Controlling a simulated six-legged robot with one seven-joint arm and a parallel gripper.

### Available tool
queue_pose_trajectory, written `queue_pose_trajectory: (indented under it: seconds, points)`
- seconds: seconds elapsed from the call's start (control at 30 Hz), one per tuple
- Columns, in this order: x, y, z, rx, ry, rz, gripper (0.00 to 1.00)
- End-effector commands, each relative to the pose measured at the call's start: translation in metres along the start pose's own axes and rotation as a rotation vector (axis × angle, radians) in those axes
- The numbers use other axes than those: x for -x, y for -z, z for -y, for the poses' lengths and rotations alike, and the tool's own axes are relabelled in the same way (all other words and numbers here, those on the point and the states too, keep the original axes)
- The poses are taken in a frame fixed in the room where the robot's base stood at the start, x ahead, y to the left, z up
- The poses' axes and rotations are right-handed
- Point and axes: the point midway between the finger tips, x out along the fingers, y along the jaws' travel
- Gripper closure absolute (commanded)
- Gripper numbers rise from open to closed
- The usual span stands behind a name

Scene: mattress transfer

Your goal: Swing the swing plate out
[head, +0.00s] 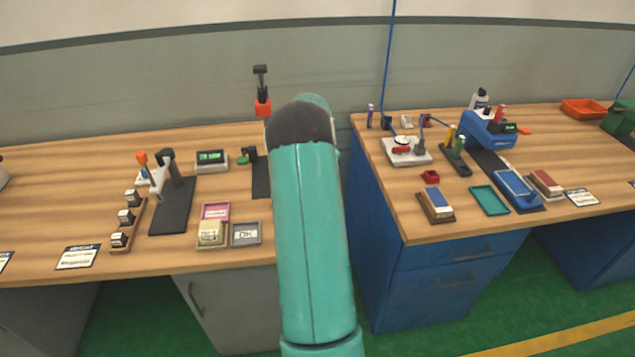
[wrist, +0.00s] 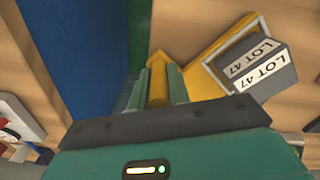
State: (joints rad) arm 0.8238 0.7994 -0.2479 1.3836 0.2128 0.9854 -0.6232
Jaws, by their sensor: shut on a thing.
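In the wrist view my gripper (wrist: 158,88) is shut on a narrow yellow bar (wrist: 157,80), with a green finger on each side of it. A yellow plate (wrist: 203,81) lies just beyond and to the right of the fingers, and it looks like the swing plate. Whether the bar joins the plate is hard to see behind the fingers. In the head view my own arm hides the gripper and the plate.
A wooden bench (head: 60,185) stands left in the head view, and a blue-fronted bench (head: 400,200) stands right, with a gap between them. Both carry small fixtures and trays. A blue panel (wrist: 95,60) is left of the gripper in the wrist view.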

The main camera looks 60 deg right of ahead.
Motion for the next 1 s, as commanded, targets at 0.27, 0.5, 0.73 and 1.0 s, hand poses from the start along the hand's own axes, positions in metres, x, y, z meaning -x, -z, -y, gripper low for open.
queue_pose_trajectory:
  seconds: [0.27, 0.5, 0.73, 1.0]
  points:
    - [0.002, 0.003, -0.013, 0.136, -0.003, -0.003, 1.0]
    - [0.002, 0.007, -0.021, 0.255, -0.003, -0.003, 1.0]
    - [0.002, 0.011, -0.028, 0.355, -0.003, -0.003, 1.0]
    - [0.002, 0.015, -0.033, 0.433, -0.004, -0.004, 1.0]
